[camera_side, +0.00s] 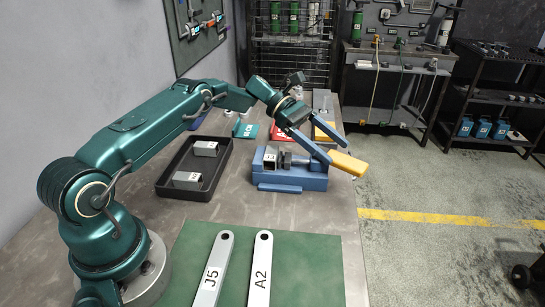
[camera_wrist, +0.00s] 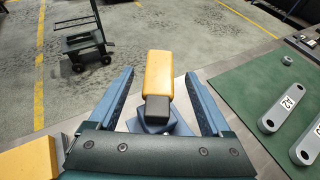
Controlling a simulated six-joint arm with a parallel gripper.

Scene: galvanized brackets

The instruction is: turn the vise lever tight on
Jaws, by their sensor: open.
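The blue vise (camera_side: 292,179) stands near the table's right edge. A small grey metal piece (camera_side: 270,159) sits at its jaws. The vise lever has a yellow handle (camera_side: 348,164) that sticks out to the right past the table edge. My gripper (camera_side: 336,151) is open at the lever, its fingers pointing down and right. In the wrist view the yellow handle (camera_wrist: 159,72) lies between the two spread fingers of my gripper (camera_wrist: 160,73), with a gap on each side. Whether a finger touches it cannot be told. The vise body is mostly hidden there.
A black tray (camera_side: 160,185) with two grey brackets (camera_side: 187,178) is left of the vise. A green mat (camera_side: 322,250) in front holds flat bars marked J5 (camera_side: 213,270) and A2 (camera_side: 261,268). Another yellow item (camera_side: 325,131) lies behind my gripper. A trolley (camera_wrist: 85,42) stands on the floor.

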